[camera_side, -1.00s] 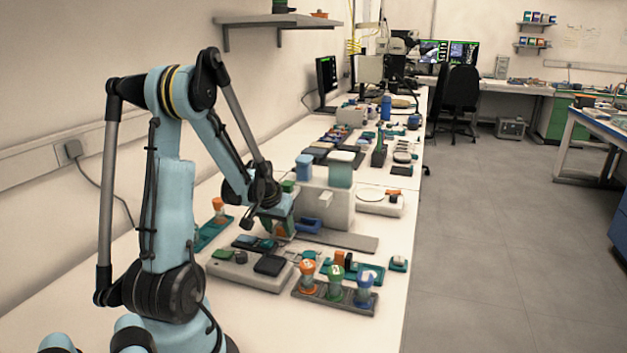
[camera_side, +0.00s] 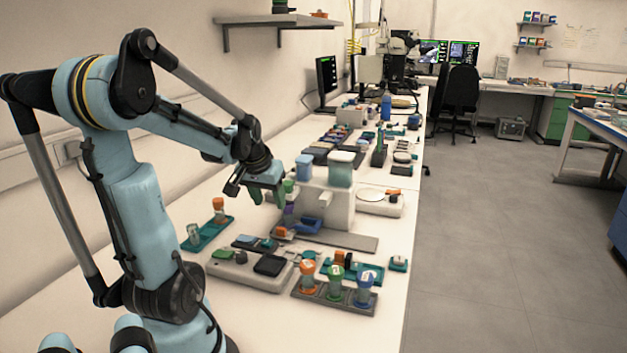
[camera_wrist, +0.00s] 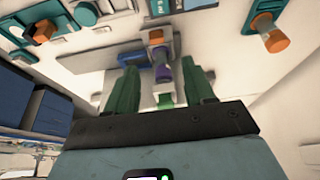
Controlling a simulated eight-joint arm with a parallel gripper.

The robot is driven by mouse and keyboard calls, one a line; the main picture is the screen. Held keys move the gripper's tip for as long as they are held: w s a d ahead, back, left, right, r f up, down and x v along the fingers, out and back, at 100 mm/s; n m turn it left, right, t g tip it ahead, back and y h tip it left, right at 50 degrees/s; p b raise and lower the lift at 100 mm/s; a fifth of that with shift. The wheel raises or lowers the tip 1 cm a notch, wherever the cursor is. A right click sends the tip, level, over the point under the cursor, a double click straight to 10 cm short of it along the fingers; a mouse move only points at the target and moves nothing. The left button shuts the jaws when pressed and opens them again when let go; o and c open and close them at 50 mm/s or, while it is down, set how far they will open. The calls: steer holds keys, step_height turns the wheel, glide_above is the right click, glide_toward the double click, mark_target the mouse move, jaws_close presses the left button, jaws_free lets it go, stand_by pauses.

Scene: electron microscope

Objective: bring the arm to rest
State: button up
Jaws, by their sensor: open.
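My gripper (camera_side: 267,196) is open, with its two green fingers apart and pointing down. In the side view it hangs in the air to the left of a white instrument (camera_side: 328,206), clear of the bench. In the wrist view the fingers (camera_wrist: 162,85) stand apart, and nothing is seen clamped between them. A small stacked item with a purple part (camera_wrist: 162,73) and an orange part shows beyond them. In the side view a purple part (camera_side: 289,212) and an orange part (camera_side: 281,231) stand just below the gripper, beside the instrument.
A teal tray (camera_side: 208,233) with an orange-capped vial (camera_side: 219,208) and a pale vial lies below my arm. A dark rack (camera_side: 325,298) of orange, green and blue vials stands nearer the front. A grey device (camera_side: 235,270) lies left of it. The aisle floor at right is clear.

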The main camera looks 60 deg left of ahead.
steer(key=shift+s+d+r, duration=0.15)
steer(key=shift+r, duration=0.3)
steer(key=w+d+m+t+h, duration=0.1)
steer(key=w+d+m, duration=0.1)
steer(key=d, duration=0.7)
steer(key=w+d+m+t+h, duration=0.1)
steer(key=d+m, duration=0.3)
steer(key=d, duration=0.6)
steer(key=w+d+m+t+h, duration=0.1)
steer(key=w+d+m+t, duration=0.1)
steer(key=d, duration=0.8)
steer(key=shift+w+r+m, duration=0.35)
steer(key=shift+w+m, duration=0.05)
steer(key=shift+m, duration=0.1)
